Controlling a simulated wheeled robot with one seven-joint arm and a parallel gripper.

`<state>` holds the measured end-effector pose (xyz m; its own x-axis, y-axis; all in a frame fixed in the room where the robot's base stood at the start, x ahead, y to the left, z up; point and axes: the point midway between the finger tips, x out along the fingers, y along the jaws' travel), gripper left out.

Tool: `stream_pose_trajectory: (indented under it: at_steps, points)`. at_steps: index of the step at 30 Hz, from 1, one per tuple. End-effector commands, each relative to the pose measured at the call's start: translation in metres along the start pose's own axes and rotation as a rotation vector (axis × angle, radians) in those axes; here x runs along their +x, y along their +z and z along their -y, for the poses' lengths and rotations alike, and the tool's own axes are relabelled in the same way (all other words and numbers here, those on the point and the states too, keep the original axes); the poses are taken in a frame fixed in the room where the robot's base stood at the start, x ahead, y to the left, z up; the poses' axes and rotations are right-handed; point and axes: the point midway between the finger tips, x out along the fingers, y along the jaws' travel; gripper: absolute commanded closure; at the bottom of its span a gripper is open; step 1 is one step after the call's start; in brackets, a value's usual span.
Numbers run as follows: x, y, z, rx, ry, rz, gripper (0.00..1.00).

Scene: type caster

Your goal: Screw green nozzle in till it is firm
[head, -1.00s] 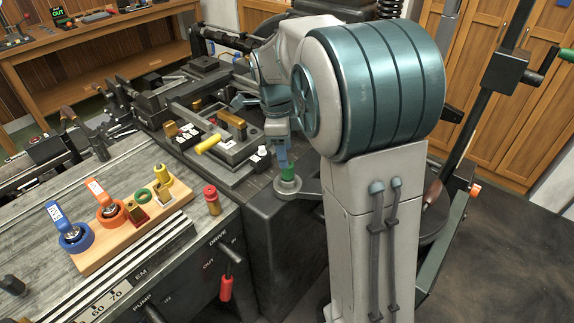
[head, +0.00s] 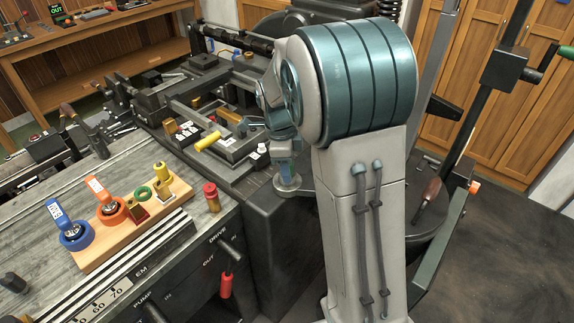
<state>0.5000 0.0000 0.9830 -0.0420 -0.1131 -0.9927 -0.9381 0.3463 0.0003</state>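My gripper (head: 287,168) points down over a round grey metal seat (head: 288,189) at the end of a bracket, just left of my arm's grey link. The gripper's body and my arm block the view of its fingers, so I cannot tell whether they are open or shut. The green nozzle does not show now; the gripper probably hides it at the seat. How deep or how upright it sits cannot be seen.
A wooden board (head: 95,262) at left holds blue (head: 76,236) and orange (head: 111,211) rings, a green ring (head: 143,193) and yellow and brass parts. A red-topped brass piece (head: 211,197) stands beside it. A red-handled lever (head: 226,285) hangs in front. Machine parts crowd behind the gripper.

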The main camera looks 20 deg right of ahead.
Motion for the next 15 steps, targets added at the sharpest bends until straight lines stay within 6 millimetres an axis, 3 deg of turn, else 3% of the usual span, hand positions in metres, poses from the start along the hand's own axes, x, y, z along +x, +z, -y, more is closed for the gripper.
stream_pose_trajectory:
  at_steps: [10, 15]
  points:
    - [-0.001, 0.000, 0.000, 0.000, -0.001, 0.000, 0.46]
    - [-0.014, 0.001, 0.001, 0.000, -0.003, 0.001, 0.46]
